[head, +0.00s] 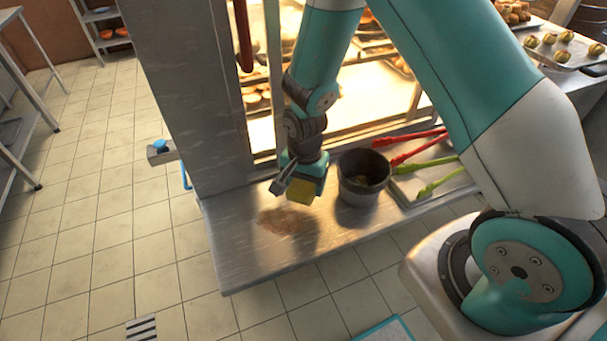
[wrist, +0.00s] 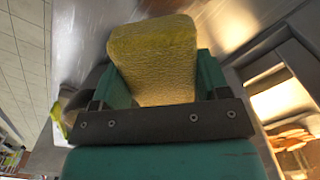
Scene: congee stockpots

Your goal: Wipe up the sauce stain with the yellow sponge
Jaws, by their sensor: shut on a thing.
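My gripper (head: 303,180) is shut on the yellow sponge (head: 301,191) and holds it above the steel counter (head: 240,250). The sponge also shows in the wrist view (wrist: 155,60), between the two teal fingers. The brown sauce stain (head: 286,222) lies on the counter, just below and to the left of the sponge in the head view. The sponge looks raised clear of the counter, and the gap is hard to judge. The stain cannot be clearly made out in the wrist view.
A dark metal pot (head: 362,178) stands on the counter just right of my gripper. A lit cabinet with shelves of food rises behind. The counter's front left is clear.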

